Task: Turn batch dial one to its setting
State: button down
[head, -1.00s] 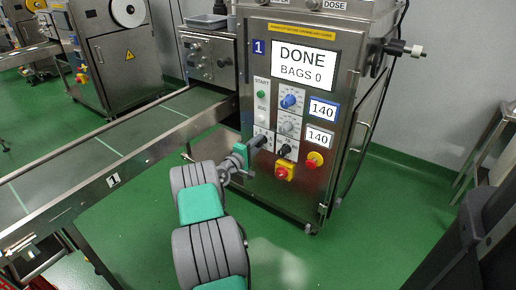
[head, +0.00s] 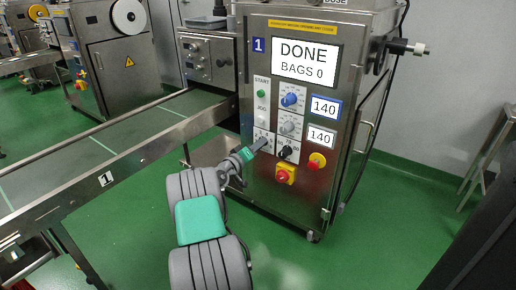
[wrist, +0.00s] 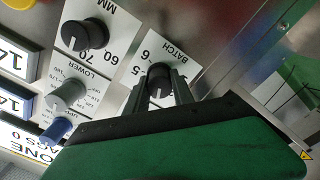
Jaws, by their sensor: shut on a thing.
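The batch dial (wrist: 159,76) is a small black knob on a white plate marked BATCH, with the digits 5 and 6 beside it in the wrist view. My gripper (wrist: 160,88) has its two fingers around this knob, one on each side, and is shut on it. In the head view my gripper (head: 262,145) reaches the lower left of the control panel and hides most of the batch dial. The dial's exact pointer setting is hard to read.
Machine 1 (head: 258,186) shows DONE and BAGS 0 on its screen (head: 303,63). Close by are a black MM dial (wrist: 85,35), a grey dial (wrist: 68,95), a blue dial (wrist: 56,130) and a red stop button (head: 284,175). A conveyor (head: 110,150) runs along the left.

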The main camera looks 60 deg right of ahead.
dwell(0.4)
jog(key=c, duration=1.1)
grip_release()
jog(key=a+p, duration=0.1)
jog(key=a, duration=0.4)
jog(key=w+a+p, duration=0.1)
jog(key=a, duration=0.1)
jog(key=shift+w+a+p, duration=0.1)
jog(key=shift+a+p, duration=0.25)
jog(key=shift+a, duration=0.05)
jog(key=shift+r, duration=0.1)
